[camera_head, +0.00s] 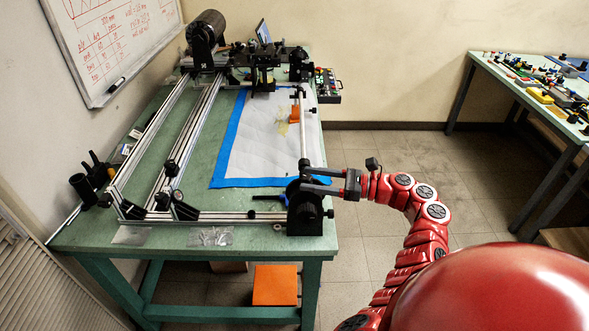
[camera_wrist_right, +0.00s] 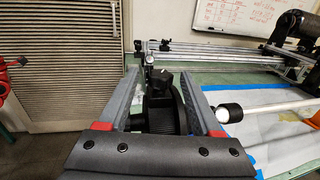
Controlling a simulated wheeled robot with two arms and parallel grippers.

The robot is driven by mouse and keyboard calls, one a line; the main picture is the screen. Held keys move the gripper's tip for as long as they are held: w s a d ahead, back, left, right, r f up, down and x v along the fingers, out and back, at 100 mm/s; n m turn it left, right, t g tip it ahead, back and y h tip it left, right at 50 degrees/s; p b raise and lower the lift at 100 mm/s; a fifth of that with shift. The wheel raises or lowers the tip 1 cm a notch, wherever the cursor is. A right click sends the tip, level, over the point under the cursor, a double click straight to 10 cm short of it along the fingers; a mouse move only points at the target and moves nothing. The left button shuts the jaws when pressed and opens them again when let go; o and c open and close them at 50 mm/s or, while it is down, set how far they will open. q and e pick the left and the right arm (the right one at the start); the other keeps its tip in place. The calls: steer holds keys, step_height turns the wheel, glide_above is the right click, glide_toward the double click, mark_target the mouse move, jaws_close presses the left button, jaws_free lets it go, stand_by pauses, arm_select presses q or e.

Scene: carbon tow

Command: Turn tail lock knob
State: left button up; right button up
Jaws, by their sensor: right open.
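The black tailstock (camera_head: 305,217) stands at the near right corner of the green table. In the right wrist view a dark lobed knob (camera_wrist_right: 160,84) sits on the tailstock body (camera_wrist_right: 163,112), between the fingers of my right gripper (camera_wrist_right: 160,72). The fingers are open, with a visible gap on each side of the knob. In the head view my right gripper (camera_head: 306,180) reaches in from the right, its fingers level with the top of the tailstock. The knob is hard to make out there behind the fingers. My left gripper is not in view.
A white rod (camera_head: 302,130) runs from the tailstock toward the far end. Aluminium rails (camera_head: 150,130) lie along the left of the table. A blue-edged white sheet (camera_head: 255,145) covers the middle. A button box (camera_head: 326,86) sits at the far right edge.

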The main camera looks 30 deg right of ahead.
steer(key=p+x, duration=0.1)
steer(key=x, duration=0.4)
steer(key=shift+w, duration=0.1)
jaws_close()
